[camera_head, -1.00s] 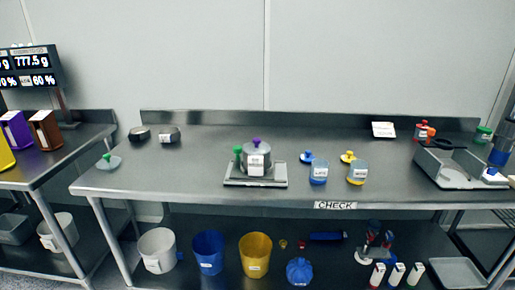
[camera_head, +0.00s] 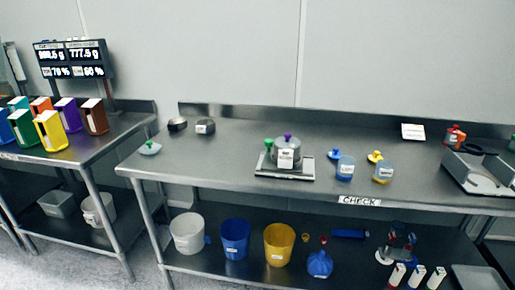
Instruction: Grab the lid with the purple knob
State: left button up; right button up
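The purple knob (camera_head: 287,136) tops a grey lid on a round metal pot (camera_head: 287,154) with a white label. The pot stands on a flat scale or tray (camera_head: 268,170) on the metal table's middle. A green-knobbed item (camera_head: 268,144) stands close to its left side. Neither of my grippers shows in the head view.
Coloured holders stand on the left table.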

aim_at(286, 141)
jog(key=z, duration=1.05)
jog(key=k, duration=0.15)
jog(key=u, duration=2.4)
jog(key=i, duration=1.3)
jog(key=z, duration=1.1)
jog(key=i, duration=0.75)
jog(key=z, duration=0.7)
